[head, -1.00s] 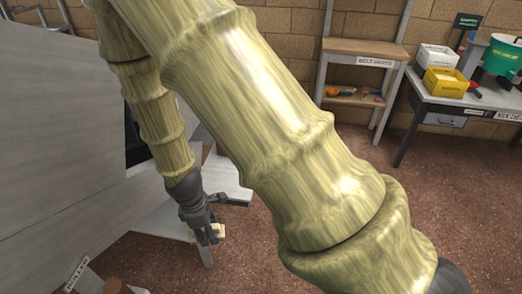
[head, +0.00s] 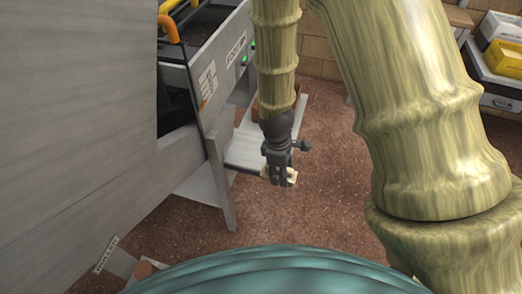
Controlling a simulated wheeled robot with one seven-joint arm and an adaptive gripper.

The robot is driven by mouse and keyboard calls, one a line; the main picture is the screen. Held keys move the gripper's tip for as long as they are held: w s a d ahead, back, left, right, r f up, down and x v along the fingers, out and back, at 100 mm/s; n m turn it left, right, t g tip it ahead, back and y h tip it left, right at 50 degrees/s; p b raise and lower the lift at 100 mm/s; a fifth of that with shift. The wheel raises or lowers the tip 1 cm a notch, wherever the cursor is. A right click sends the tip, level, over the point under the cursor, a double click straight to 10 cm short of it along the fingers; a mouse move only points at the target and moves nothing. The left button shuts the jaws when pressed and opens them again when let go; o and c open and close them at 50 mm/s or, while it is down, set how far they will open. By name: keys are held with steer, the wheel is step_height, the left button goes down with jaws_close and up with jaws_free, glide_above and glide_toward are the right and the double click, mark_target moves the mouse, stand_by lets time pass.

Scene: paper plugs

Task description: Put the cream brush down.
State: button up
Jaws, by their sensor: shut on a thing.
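My gripper (head: 278,174) hangs pointing down at the end of my arm, in the middle of the head view. It is shut on the cream brush (head: 291,179). Only small cream parts of the brush show at the fingertips; the fingers hide the rest. The brush is in front of a pale grey shelf (head: 247,146) on the side of a large grey machine. I cannot tell whether the brush touches the shelf.
The grey machine (head: 80,120) fills the left, with a labelled panel (head: 225,65) and yellow and orange rails above. Brown floor (head: 320,200) is open right of the shelf. A yellow box (head: 505,58) and a white box stand on a table at the upper right.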

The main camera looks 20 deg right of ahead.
steer(key=w, duration=0.4)
steer(key=w+a+f+p, duration=0.1)
steer(key=w, duration=0.4)
steer(key=w+p, duration=0.1)
steer(key=w, duration=0.4)
steer(key=shift+w+a+f, duration=0.15)
steer(key=shift+w+a, duration=0.05)
steer(key=shift+w, duration=0.05)
steer(key=shift+w+f+p, duration=0.25)
steer(key=shift+w+f, duration=0.1)
steer(key=shift+f, duration=0.2)
steer(key=shift+w+f+p, duration=0.2)
steer(key=shift+w+f, duration=0.1)
steer(key=shift+f, duration=0.2)
steer(key=shift+f+p, duration=0.45)
steer(key=shift+f, duration=0.15)
steer(key=shift+f, duration=0.1)
steer(key=o, duration=0.9)
steer(key=shift+f+b, duration=0.15)
steer(key=shift+b, duration=0.2)
steer(key=r, duration=0.3)
steer(key=a+r+b, duration=0.1)
steer(key=r, duration=0.3)
steer(key=a+r, duration=0.1)
steer(key=r, duration=0.2)
steer(key=shift+w+r+b, duration=0.35)
steer(key=shift+r, duration=0.05)
